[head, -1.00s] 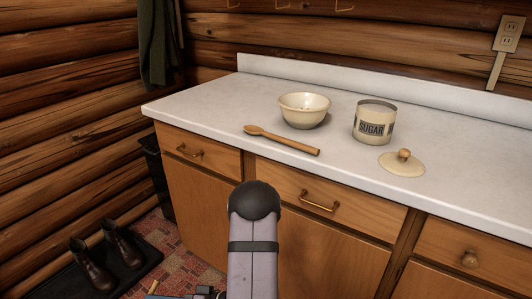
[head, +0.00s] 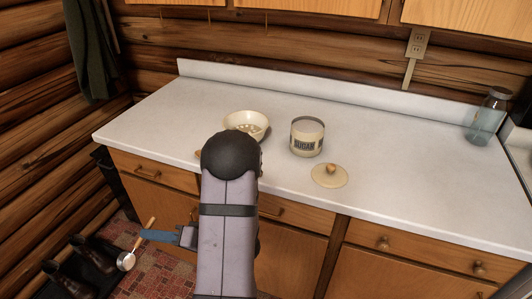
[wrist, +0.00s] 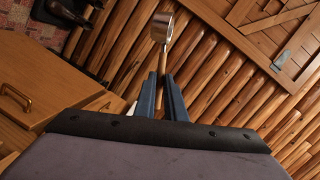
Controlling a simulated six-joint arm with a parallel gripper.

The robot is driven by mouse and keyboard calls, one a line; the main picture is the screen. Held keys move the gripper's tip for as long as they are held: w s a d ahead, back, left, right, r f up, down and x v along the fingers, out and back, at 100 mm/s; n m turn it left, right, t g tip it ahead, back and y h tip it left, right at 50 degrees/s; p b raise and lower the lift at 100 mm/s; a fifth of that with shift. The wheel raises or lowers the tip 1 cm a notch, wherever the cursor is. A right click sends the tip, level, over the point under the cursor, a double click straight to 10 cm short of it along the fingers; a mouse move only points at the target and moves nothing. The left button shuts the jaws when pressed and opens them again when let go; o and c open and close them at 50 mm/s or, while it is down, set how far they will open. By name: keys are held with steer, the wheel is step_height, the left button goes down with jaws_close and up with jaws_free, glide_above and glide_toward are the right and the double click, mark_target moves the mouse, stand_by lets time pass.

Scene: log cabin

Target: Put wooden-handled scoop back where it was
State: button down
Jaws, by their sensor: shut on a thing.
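The wooden-handled scoop (head: 127,261) has a small metal bowl and a light wooden handle. My gripper (head: 146,235) is shut on its handle and holds it out in front of the drawers, below the counter top, at the left in the head view. In the wrist view the scoop's metal bowl (wrist: 162,27) sticks out beyond my gripper (wrist: 161,82), with the handle between the blue fingers. On the counter stands an open canister marked SUGAR (head: 307,138). Its round lid (head: 329,176) with a wooden knob lies on the counter in front of it. The canister's inside is hardly visible.
A cream bowl (head: 246,120) with pale bits inside stands left of the canister, partly behind my arm. The wooden spoon is almost wholly hidden. A glass jar (head: 488,118) stands at the far right. The white counter (head: 410,155) between lid and jar is clear. Boots (head: 95,254) stand below.

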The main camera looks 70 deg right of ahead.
steer(key=s+d+r+m+g+h+p, duration=0.1)
steer(key=s+d+r+m+h+p, duration=0.2)
steer(key=d+r+h+p, duration=0.25)
steer(key=s+d+r+m+g+h+p, duration=0.1)
steer(key=s+d+r+m+h+p, duration=0.2)
steer(key=d+r, duration=0.45)
steer(key=s+d+r+m+g+h+p, duration=0.1)
steer(key=s+d+r+m+h+p, duration=0.2)
steer(key=d+r+m+p, duration=0.25)
steer(key=s+d+f+m+g+h, duration=0.1)
steer(key=s+d+m+g+h, duration=0.2)
steer(key=s, duration=0.7)
steer(key=s+d+f+m+g+h, duration=0.1)
steer(key=s+d+m+g+h, duration=0.2)
steer(key=s+d+m+g, duration=0.3)
steer(key=s+m+g, duration=0.4)
steer(key=s, duration=0.1)
steer(key=shift+d+f+g, duration=0.2)
steer(key=shift+d+g, duration=0.15)
steer(key=shift+g, duration=0.05)
steer(key=shift+s+f+h, duration=0.1)
steer(key=shift+h, duration=0.15)
steer(key=shift+f+p, duration=0.35)
steer(key=shift+f, duration=2.65)
steer(key=shift+f, duration=0.1)
steer(key=shift+f+p, duration=0.4)
steer(key=shift+f, duration=1.4)
